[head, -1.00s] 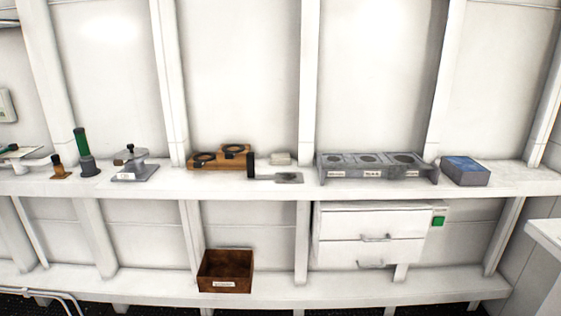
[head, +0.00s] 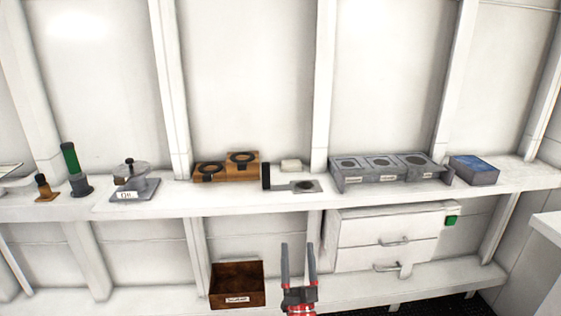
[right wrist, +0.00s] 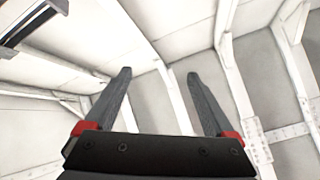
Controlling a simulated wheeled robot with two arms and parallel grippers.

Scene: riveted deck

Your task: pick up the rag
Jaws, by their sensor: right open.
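My right gripper (head: 298,248) is open and empty, pointing up in front of and below the shelf edge, apart from everything. My left gripper is not in view.
Below are a brown bin (head: 237,284) and white drawers (head: 385,240).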

